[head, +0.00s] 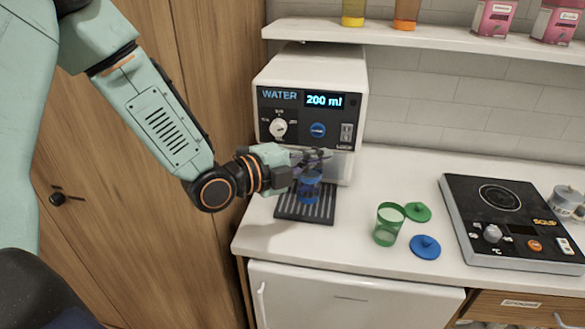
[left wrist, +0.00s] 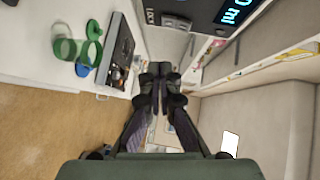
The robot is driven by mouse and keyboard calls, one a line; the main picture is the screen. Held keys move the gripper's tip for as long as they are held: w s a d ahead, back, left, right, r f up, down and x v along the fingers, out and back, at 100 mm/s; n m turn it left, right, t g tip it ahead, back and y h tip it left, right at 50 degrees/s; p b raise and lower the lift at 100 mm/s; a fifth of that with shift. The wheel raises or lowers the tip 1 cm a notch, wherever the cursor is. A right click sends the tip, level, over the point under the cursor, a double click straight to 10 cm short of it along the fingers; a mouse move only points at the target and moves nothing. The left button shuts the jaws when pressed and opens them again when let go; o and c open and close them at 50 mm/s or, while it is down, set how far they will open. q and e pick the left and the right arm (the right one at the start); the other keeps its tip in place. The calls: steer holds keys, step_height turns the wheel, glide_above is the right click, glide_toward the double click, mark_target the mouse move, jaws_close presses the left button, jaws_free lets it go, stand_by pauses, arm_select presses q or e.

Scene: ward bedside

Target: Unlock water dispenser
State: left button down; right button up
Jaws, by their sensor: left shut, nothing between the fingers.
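The white water dispenser (head: 312,95) stands at the left end of the counter. Its dark front panel shows "WATER" and "200 ml", a white dial (head: 278,128), a blue button (head: 318,130) and a small lock switch (head: 347,133) at the right. The lock switch also shows at the top of the left wrist view (left wrist: 175,22). A blue cup (head: 309,187) stands on the drip tray (head: 290,208). My left gripper (head: 325,155) is shut and empty, in front of the dispenser below the panel, partly hiding the cup. The right gripper is out of view.
A green cup (head: 388,224), a green lid (head: 417,212) and a blue lid (head: 425,247) lie on the counter right of the tray. A black hot plate (head: 510,222) stands further right. A shelf (head: 420,38) runs above the dispenser.

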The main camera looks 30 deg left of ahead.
arm_select(q)
steer(key=shift+f+p+v, duration=0.4)
steer(key=shift+p+v, duration=0.45)
steer(key=shift+v, duration=2.05)
steer(key=s+f+n+g+y+b, duration=0.2)
steer(key=s+f+n+g+b, duration=0.1)
steer(key=f+n, duration=0.75)
steer(key=s+f+n+g+y+b, duration=0.3)
steer(key=s+f+n+b, duration=0.1)
steer(key=f+n, duration=0.7)
steer(key=s+f+g+y+b, duration=0.1)
steer(key=s+f+g+b, duration=0.3)
steer(key=s+f, duration=0.7)
steer(key=s+f+n+g+y+b, duration=0.1)
steer(key=s+f+g+b, duration=0.3)
steer(key=s+f+b, duration=0.4)
steer(key=s+f+y, duration=0.1)
steer(key=s+f, duration=0.3)
steer(key=f, duration=0.4)
steer(key=shift+s+f, duration=0.15)
steer(key=shift+f, duration=0.15)
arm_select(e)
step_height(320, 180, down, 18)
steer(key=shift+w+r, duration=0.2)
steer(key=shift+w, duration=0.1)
